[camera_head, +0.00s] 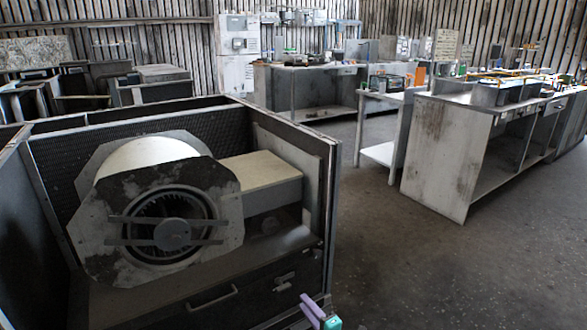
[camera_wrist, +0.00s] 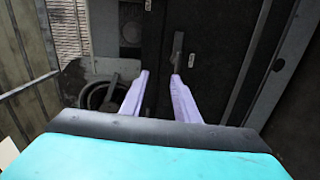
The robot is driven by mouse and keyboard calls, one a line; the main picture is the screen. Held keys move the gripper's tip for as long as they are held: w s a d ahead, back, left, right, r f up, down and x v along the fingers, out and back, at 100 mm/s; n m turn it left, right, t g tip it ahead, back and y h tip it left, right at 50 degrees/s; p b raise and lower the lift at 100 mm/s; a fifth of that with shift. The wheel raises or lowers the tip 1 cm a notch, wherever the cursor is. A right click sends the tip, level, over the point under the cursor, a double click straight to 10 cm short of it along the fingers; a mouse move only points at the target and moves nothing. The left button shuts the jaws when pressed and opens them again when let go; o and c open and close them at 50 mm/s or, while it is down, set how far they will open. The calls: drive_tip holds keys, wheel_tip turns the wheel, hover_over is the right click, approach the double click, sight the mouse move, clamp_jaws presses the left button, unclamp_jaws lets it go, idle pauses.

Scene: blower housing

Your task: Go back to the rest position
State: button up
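The blower housing (camera_head: 165,205) stands at the left in the head view, its round fan opening facing me inside an open metal cabinet (camera_head: 335,185). My gripper (camera_head: 318,318) shows only in part at the bottom edge of that view, in front of the cabinet's lower right corner. In the wrist view my gripper (camera_wrist: 160,78) has two lilac fingers, apart, with a clear gap and nothing between them. The fan opening (camera_wrist: 100,97) shows there beyond the left finger. A dark panel with a handle lies beyond the fingers.
A workbench (camera_head: 440,150) stands at the right, with a smaller white table (camera_head: 390,115) beside it. Another bench (camera_head: 285,90) stands further back. The concrete floor (camera_head: 450,270) is bare at the lower right. Dark cabinets fill the back left.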

drive_tip(key=s+d+f+m+g+h+p, duration=0.35)
drive_tip(key=s+d+m+h+p, duration=0.2)
drive_tip(key=d+m+p, duration=0.2)
drive_tip(key=s+d+f+m+g+h+p, duration=0.35)
drive_tip(key=s+d+m+p, duration=0.25)
drive_tip(key=p, duration=0.2)
drive_tip(key=s+a+f+m+g+p, duration=0.1)
drive_tip(key=s+m+g, duration=0.9)
drive_tip(key=s, duration=1.8)
drive_tip(key=g+p, duration=0.1)
drive_tip(key=g, duration=0.2)
drive_tip(key=shift+a, duration=0.15)
